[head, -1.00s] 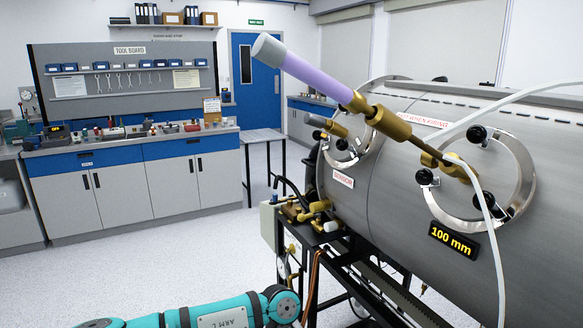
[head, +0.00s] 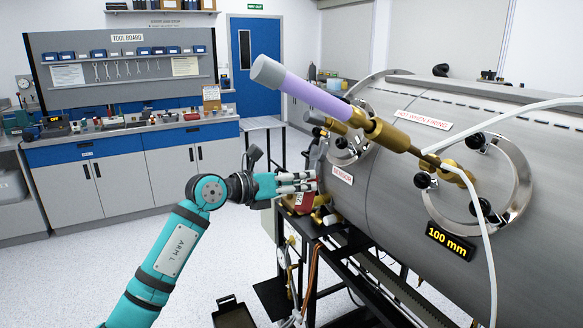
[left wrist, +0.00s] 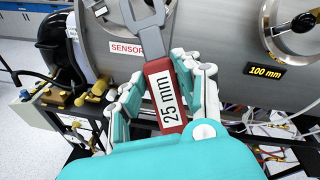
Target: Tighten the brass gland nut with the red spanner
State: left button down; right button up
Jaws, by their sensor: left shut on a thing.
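In the left wrist view the red handle lies between the fingers, and the grey open-ended head (left wrist: 144,14) points away, apart from any nut. A little red handle (head: 305,202) shows below the fingers in the head view. Brass fittings (head: 455,172) sit at the 100 mm port, on a tilted probe with a lilac body; I cannot tell which part is the gland nut. My right gripper is out of view.
The large steel chamber (head: 400,215) fills the right side on a black frame. A white hose (head: 490,255) hangs across its front. A bench (head: 120,185) and tool board (head: 110,75) stand at the back left.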

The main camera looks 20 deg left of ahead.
aim_at(309, 169)
pick_arm(q)
jog(key=shift+w+a+r+n+t+y, duration=0.15)
jog(key=shift+w+a+r+n+t, duration=0.15)
jog(key=shift+a+r, duration=0.3)
jog(key=shift+w+a+r+n+t+y, duration=0.2)
jog(key=shift+a+r+t, duration=0.1)
jog(key=shift+a+r, duration=0.2)
jog(key=shift+a, duration=0.1)
jog(key=shift+f+p+x, duration=0.15)
jog(key=shift+x, duration=1.15)
jog(key=shift+f+p+x, duration=0.1)
jog(key=shift+p+x, duration=0.05)
jog(key=shift+x, duration=1.1)
jog(key=shift+s, duration=0.1)
jog(key=shift+r+p, duration=0.3)
jog(key=shift+p, duration=0.05)
